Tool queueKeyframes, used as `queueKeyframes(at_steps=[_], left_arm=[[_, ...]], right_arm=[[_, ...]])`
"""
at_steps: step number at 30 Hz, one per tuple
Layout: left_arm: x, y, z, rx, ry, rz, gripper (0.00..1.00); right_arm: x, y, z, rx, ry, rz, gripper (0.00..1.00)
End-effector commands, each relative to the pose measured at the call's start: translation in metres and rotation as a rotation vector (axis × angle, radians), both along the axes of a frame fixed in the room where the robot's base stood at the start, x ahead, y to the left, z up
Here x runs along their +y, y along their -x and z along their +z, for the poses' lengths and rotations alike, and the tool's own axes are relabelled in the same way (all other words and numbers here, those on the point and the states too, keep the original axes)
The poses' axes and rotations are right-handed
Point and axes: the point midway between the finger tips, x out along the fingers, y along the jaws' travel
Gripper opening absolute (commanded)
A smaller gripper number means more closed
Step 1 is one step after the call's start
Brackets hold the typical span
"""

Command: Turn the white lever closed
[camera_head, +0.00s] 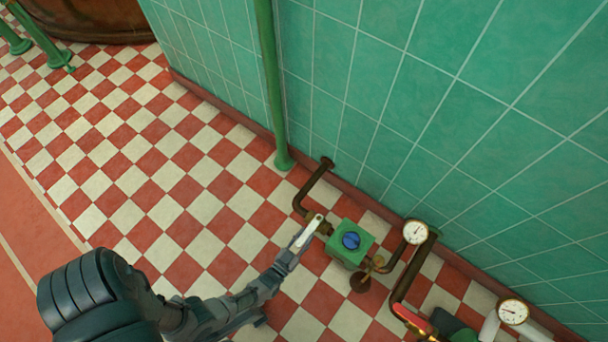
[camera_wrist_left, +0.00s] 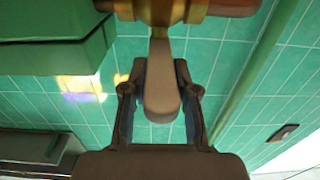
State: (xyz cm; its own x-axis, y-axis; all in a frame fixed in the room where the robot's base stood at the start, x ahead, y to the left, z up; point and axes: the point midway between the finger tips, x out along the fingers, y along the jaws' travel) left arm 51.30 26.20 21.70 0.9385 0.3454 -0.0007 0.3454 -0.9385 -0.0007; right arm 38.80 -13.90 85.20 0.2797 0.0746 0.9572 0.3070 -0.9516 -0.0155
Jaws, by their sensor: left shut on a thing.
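The white lever (camera_head: 306,233) sits on a brass valve on the brown pipe, left of a green box with a blue knob (camera_head: 350,240). The lever sticks out from the pipe toward the lower left, at an angle to the pipe. My left gripper (camera_head: 290,256) comes in from the lower left and is shut on the lever's free end. In the left wrist view the lever (camera_wrist_left: 161,88) lies between the two fingers of my left gripper (camera_wrist_left: 160,72), below the brass valve body (camera_wrist_left: 170,28). My right gripper is not in view.
A green tiled wall (camera_head: 400,90) rises behind the pipework. A green post (camera_head: 272,80) stands at the wall, and round gauges (camera_head: 415,232) sit to the right. A red handle (camera_head: 410,318) shows at the lower right. The checkered floor (camera_head: 150,170) on the left is clear.

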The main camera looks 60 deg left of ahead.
Motion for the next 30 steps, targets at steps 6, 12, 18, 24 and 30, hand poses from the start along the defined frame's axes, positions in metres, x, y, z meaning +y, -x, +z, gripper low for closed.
queueKeyframes(at_steps=[6, 12, 18, 24, 30], left_arm=[[-0.002, -0.002, 0.002, -0.006, 0.001, -0.004, 0.41], [-0.001, -0.001, 0.001, -0.003, 0.001, -0.003, 0.54], [-0.001, -0.001, 0.001, -0.002, 0.002, -0.002, 0.54], [-0.001, 0.000, 0.014, -0.002, 0.002, -0.002, 0.54], [-0.001, 0.000, 0.045, -0.003, 0.001, -0.002, 0.54]], right_arm=[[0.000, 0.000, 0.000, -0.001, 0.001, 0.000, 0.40], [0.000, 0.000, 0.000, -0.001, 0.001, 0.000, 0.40], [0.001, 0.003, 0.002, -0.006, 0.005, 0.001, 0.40], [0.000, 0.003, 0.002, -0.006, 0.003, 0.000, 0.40], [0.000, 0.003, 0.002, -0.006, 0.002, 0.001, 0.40]])
